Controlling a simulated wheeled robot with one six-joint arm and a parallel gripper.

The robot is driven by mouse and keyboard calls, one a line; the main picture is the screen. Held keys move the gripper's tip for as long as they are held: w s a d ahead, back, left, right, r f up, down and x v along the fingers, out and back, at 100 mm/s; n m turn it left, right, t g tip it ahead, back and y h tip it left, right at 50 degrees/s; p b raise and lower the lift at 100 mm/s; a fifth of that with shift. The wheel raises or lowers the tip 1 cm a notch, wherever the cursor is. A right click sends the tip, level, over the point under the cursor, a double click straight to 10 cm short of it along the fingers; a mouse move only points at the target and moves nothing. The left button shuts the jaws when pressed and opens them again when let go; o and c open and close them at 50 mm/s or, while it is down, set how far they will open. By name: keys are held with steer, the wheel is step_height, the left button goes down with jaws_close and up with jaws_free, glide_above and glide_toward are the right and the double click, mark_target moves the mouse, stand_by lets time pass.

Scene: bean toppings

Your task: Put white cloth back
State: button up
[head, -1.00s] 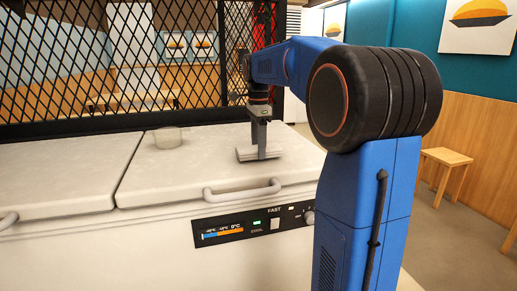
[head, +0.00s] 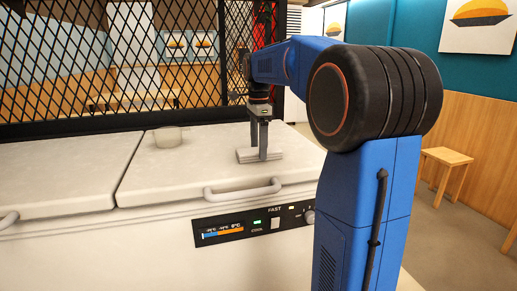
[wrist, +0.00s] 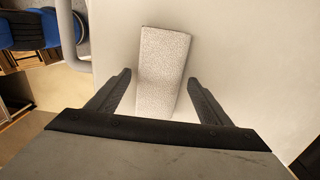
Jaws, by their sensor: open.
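The white cloth (head: 245,156) is a folded, greyish-white strip lying on the right lid of the white chest freezer (head: 170,182). In the wrist view the cloth (wrist: 162,62) lies flat, with its near end between the fingers. My gripper (head: 259,158) points down at the cloth. In the wrist view my gripper (wrist: 160,85) is open, with one finger on each side of the cloth and a gap on both sides. I cannot tell whether the fingertips touch the lid.
A lid handle (head: 243,190) sticks out at the front edge. A black mesh screen (head: 120,70) rises behind the freezer. A wooden stool (head: 447,160) stands at the right.

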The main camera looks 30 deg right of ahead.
step_height(320, 180, up, 11)
steer(key=shift+r, duration=0.15)
steer(key=shift+s, duration=0.1)
steer(key=s+a+f+n, duration=0.3)
steer(key=s, duration=0.2)
steer(key=s+a+f+n+t, duration=0.1)
steer(key=s+a+f+n, duration=0.2)
steer(key=s+a+n, duration=0.1)
steer(key=s+a+f+n+t, duration=0.1)
steer(key=s+a+f+n, duration=0.2)
steer(key=s, duration=0.2)
steer(key=shift+s+a+f, duration=0.15)
steer(key=shift+s+f, duration=0.2)
steer(key=shift+s, duration=0.05)
steer(key=s+a+f+n+t, duration=0.1)
steer(key=s+a+f+n, duration=0.1)
steer(key=s+f+n, duration=0.3)
steer(key=s+a+f+n+t, duration=0.1)
steer(key=s+a+f+n, duration=0.2)
steer(key=s+f+n, duration=0.3)
steer(key=s+f, duration=0.4)
steer(key=f, duration=0.3)
steer(key=shift+s+a+f+t, duration=0.15)
steer(key=shift+a+t, duration=0.05)
steer(key=shift+t, duration=0.2)
